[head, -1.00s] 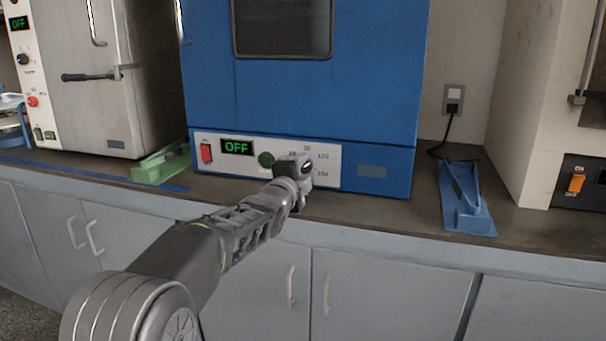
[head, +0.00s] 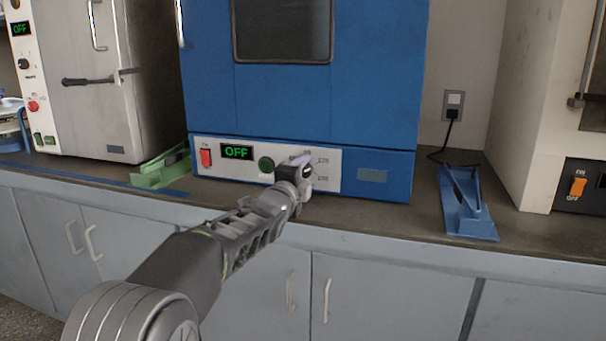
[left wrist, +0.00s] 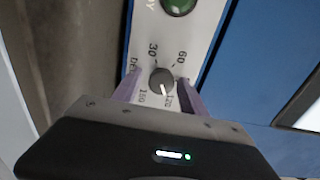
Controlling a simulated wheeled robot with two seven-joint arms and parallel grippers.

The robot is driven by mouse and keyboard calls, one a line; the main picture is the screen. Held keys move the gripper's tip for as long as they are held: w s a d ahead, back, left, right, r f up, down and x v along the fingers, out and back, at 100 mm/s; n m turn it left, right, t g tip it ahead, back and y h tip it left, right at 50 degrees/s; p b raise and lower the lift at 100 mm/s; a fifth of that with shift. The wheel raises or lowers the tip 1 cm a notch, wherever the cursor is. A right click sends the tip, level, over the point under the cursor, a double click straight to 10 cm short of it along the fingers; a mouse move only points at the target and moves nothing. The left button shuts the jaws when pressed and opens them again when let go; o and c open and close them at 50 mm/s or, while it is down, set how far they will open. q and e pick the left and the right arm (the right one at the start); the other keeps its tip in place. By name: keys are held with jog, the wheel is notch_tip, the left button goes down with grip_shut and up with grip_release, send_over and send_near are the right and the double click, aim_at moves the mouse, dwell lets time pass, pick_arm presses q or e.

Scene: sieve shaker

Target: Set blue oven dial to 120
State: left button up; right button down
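The blue oven (head: 385,100) stands on the counter, with a white control panel (head: 225,170) along its bottom. Its display (head: 236,152) reads OFF. The dark round dial (left wrist: 161,78) shows in the left wrist view, with printed numbers 30, 60, 120 and 150 around it. Its white pointer mark lies toward 120, roughly between 120 and 150. My left gripper (left wrist: 160,90) is open, with one purple finger on each side of the dial and visible gaps to it. In the head view my left gripper (head: 302,165) is at the panel and partly hides the dial. My right gripper is not in view.
A red switch (head: 206,157) and a green button (head: 266,165) sit left of the dial. A green stand (head: 160,170) and a blue stand (head: 466,210) flank the oven on the counter. Other machines stand at far left and right.

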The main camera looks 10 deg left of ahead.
pick_arm(q)
jog(key=shift+o, duration=0.4)
jog(key=shift+r, duration=0.1)
jog(key=shift+s, duration=0.6)
jog(key=s, duration=0.6)
jog(key=shift+a+r+p, duration=0.1)
jog(key=shift+a+p, duration=0.05)
jog(key=shift+p, duration=0.15)
jog(key=shift+s+a, duration=0.1)
jog(key=shift+s, duration=0.2)
jog(key=shift+f, duration=0.2)
